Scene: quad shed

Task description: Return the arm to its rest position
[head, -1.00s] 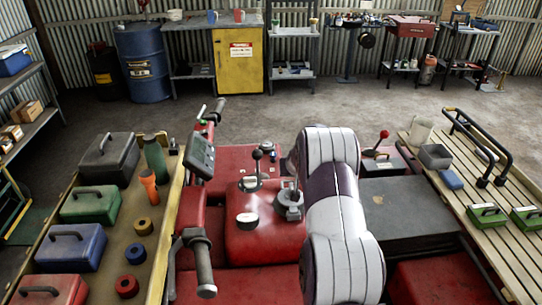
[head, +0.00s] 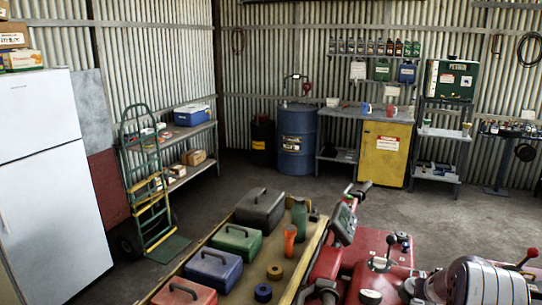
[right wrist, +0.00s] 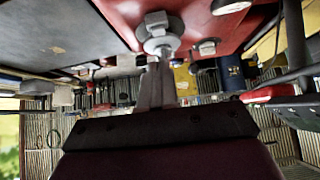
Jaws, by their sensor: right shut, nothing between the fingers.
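My right arm (head: 485,283), white and dark, shows at the lower right of the head view, over the red quad (head: 375,248). Its gripper is hidden in that view. In the right wrist view my right gripper (right wrist: 155,84) is shut with nothing between its fingers. Its fingertips appear close to a grey knob-like fitting (right wrist: 160,36) on the red body; I cannot tell whether they touch. My left gripper is in neither view.
A bench (head: 235,292) with toolboxes, a green bottle (head: 299,216) and an orange torch-like item (head: 289,240) stands left of the quad. A hand truck (head: 150,180) and white fridge (head: 45,180) stand farther left. Open floor lies behind the quad.

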